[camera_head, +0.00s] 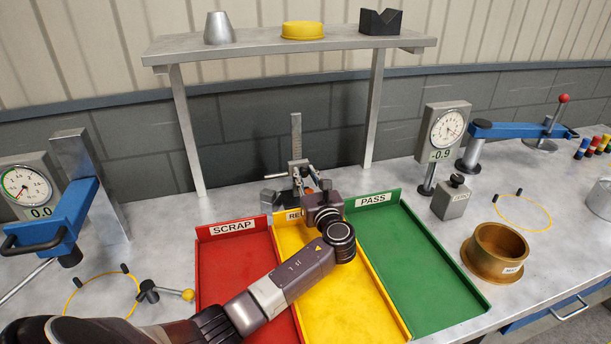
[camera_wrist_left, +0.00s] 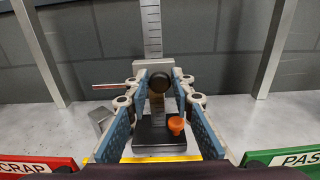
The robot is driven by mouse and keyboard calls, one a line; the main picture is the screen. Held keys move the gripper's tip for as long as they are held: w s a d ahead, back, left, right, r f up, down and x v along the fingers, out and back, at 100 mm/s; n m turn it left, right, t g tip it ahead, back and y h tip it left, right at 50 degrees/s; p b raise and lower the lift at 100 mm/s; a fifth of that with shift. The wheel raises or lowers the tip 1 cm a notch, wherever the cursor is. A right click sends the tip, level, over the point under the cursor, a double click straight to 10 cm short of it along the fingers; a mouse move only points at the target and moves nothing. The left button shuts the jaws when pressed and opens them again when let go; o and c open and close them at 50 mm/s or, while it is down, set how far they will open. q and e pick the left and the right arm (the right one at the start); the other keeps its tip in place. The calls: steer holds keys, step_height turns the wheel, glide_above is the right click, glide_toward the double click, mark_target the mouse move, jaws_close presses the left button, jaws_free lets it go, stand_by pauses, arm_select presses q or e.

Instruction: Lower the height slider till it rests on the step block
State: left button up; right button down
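The height gauge has an upright scale (camera_head: 296,134) behind the coloured trays. In the left wrist view its slider (camera_wrist_left: 153,70) sits low on the scale, with a dark round knob (camera_wrist_left: 158,82) facing me. A grey block (camera_wrist_left: 101,117), apparently the step block, stands left of the dark gauge base (camera_wrist_left: 150,138), below the rod with a visible gap. My left gripper (camera_wrist_left: 160,85) is open, its blue pads either side of the knob, apparently with gaps. My right gripper is out of view.
A small orange piece (camera_wrist_left: 176,124) sits on the base's right side. Red (camera_head: 236,276), yellow (camera_head: 368,300) and green (camera_head: 425,270) trays lie in front. A shelf (camera_head: 255,45) stands behind on two legs. Dial gauges stand left and right.

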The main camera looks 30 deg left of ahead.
arm_select(q)
jaws_close()
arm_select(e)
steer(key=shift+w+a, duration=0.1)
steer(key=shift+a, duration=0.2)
